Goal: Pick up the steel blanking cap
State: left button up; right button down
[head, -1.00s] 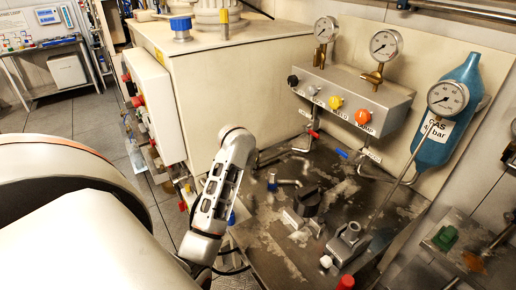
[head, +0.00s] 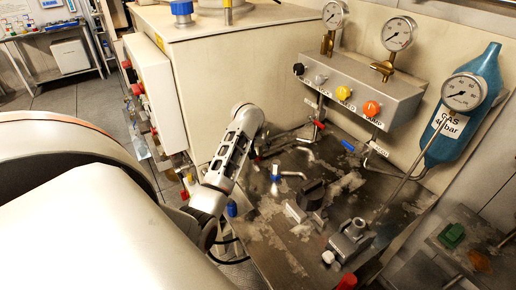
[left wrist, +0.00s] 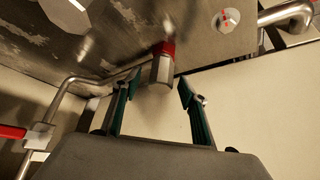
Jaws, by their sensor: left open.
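In the left wrist view a small grey faceted metal piece with a red part (left wrist: 161,70) lies between my finger tips, near the plate's edge. It may be the steel blanking cap, but I cannot tell for sure. My left gripper (left wrist: 160,79) is open, with a dark green finger on either side of this piece, and no grip on it shows. In the head view my left arm reaches over the left edge of the dark steel plate (head: 285,245) and hides the fingers. A round pale disc with a red mark (left wrist: 225,20) also shows in the wrist view. My right gripper is out of view.
A bent pipe (left wrist: 65,100) with a red handle (left wrist: 12,131) stands left in the wrist view. A black knob (head: 311,194), a blue-topped fitting (head: 275,178) and a steel block (head: 350,240) stand on the plate. The gauge panel (head: 360,97) is behind.

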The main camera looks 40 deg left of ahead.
pick_arm(q)
grip_shut()
jog(key=shift+w+r, duration=0.1)
dwell(0.3)
notch_tip(320, 180, up, 20)
dwell(0.5)
